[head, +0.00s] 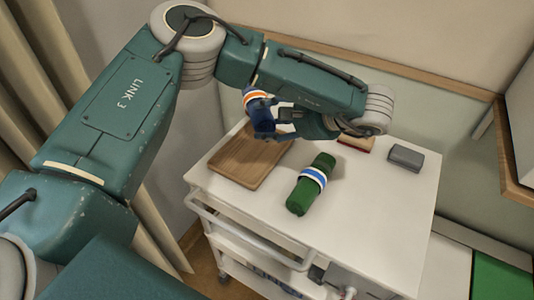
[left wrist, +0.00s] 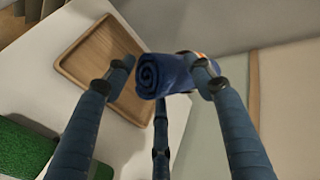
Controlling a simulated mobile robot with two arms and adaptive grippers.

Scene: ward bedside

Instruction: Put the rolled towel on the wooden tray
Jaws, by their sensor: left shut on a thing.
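My left gripper (head: 280,118) is shut on a dark blue rolled towel (head: 261,112) with an orange and white band. It holds the towel up near the far end of the wooden tray (head: 237,160), which lies on the white cart top. In the left wrist view the blue towel's spiral end (left wrist: 150,76) shows between the fingers, and the tray (left wrist: 88,62) lies below and to the left, empty where visible. A second rolled towel (head: 304,196), green with a blue and white band, lies on the cart right of the tray. My right gripper is not in view.
A grey box (head: 405,157) and a small red and cream item (head: 356,143) sit at the back of the cart top (head: 375,215). The cart's front right area is clear. A wall stands behind the cart, and a rail (head: 250,233) runs along its left side.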

